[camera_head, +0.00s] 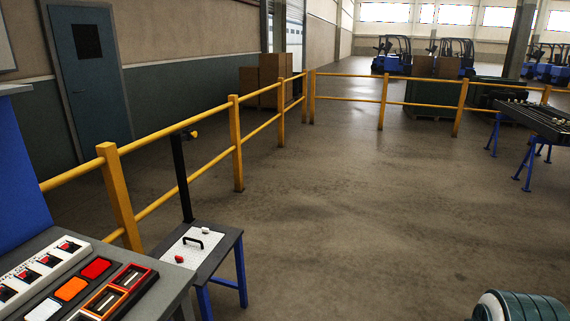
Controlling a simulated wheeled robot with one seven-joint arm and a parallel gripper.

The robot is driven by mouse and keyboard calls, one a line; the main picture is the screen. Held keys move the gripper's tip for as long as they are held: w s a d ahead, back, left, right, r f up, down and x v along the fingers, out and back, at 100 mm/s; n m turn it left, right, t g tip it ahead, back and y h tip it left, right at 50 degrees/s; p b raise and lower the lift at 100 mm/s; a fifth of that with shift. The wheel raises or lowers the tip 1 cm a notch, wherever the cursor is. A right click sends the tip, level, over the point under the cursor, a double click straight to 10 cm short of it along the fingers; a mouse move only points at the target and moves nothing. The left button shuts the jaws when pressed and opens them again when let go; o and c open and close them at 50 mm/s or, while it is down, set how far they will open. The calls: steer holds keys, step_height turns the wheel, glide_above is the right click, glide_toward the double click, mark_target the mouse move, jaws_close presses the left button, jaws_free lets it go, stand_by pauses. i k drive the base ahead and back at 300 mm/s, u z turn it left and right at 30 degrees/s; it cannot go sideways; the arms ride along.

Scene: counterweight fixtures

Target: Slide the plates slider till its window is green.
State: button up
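A control console (150,291) stands at the lower left, cut off by the frame edges. It carries two framed slotted units, one red-framed (131,277) and one orange-framed (104,301). I cannot tell whether either is the plates slider, and no label is readable. No green window shows on the visible part of the console. Beside them are a red button (96,268), an orange button (70,289) and a white button (42,310). A white strip (42,261) holds several black switches with red tops. My gripper is not in view.
A small blue-legged table (222,246) right of the console bears a white plate with a black handle (194,240). A yellow railing (236,145) runs behind. A ribbed green cylinder (527,308) sits at the lower right. A roller bench (540,118) stands right. The middle floor is clear.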

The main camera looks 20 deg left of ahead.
mark_target(52, 261)
steer(key=u, duration=0.4)
steer(key=i, duration=1.5)
steer(key=u, duration=1.6)
steer(key=i, duration=0.85)
steer(key=u, duration=1.05)
steer(key=i, duration=0.35)
steer(key=u, duration=0.25)
